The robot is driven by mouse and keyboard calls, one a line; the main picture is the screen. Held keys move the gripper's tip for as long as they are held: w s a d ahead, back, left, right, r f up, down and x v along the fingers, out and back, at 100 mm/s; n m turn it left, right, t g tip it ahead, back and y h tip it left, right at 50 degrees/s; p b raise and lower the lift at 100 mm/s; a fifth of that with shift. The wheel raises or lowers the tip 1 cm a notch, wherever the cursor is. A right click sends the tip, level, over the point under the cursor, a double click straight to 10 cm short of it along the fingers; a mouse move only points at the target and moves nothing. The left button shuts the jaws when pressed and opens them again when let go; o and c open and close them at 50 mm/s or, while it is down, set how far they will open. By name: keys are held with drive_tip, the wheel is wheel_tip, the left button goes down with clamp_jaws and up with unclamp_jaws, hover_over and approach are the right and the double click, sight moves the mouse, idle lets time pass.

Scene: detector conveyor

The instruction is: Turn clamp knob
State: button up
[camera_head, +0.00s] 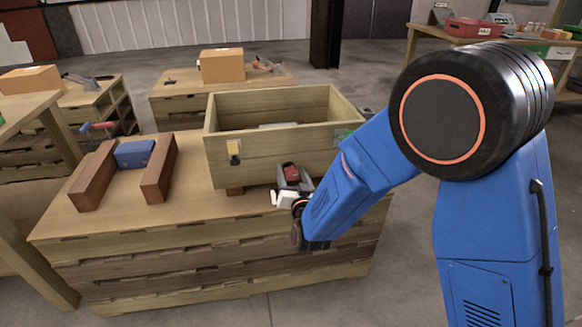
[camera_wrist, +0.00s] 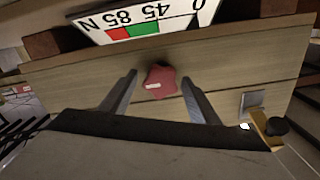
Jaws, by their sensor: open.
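The clamp knob is a red, lobed knob (camera_wrist: 160,82) with a small white mark, on the front wooden wall of the box in the wrist view. In the head view the red knob (camera_head: 291,173) shows at the front of the wooden box (camera_head: 270,150). My gripper (camera_wrist: 157,95) is open, with one finger on each side of the knob and a gap to each. In the head view my gripper (camera_head: 291,184) is in front of the box, low at its right half. Whether the fingertips reach past the knob's face is unclear.
A scale plate (camera_wrist: 145,25) with red, green and white bands sits beside the knob. A brass latch (camera_head: 234,150) is on the box's left front. Two brown blocks (camera_head: 92,178) flank a blue piece (camera_head: 134,153) on the workbench (camera_head: 130,220). Bench space lies between blocks and box.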

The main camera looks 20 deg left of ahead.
drive_tip(key=shift+w+a, duration=0.1)
drive_tip(key=shift+w, duration=0.05)
drive_tip(key=c, duration=1.1)
drive_tip(key=shift+o, duration=0.2)
drive_tip(key=shift+m, duration=0.3)
drive_tip(key=m, duration=0.8)
drive_tip(key=shift+f, duration=0.1)
drive_tip(key=m, duration=0.4)
drive_tip(key=shift+w+f, duration=0.1)
drive_tip(key=shift+f, duration=0.05)
drive_tip(key=shift+f+m, duration=0.1)
drive_tip(key=shift+m, duration=2)
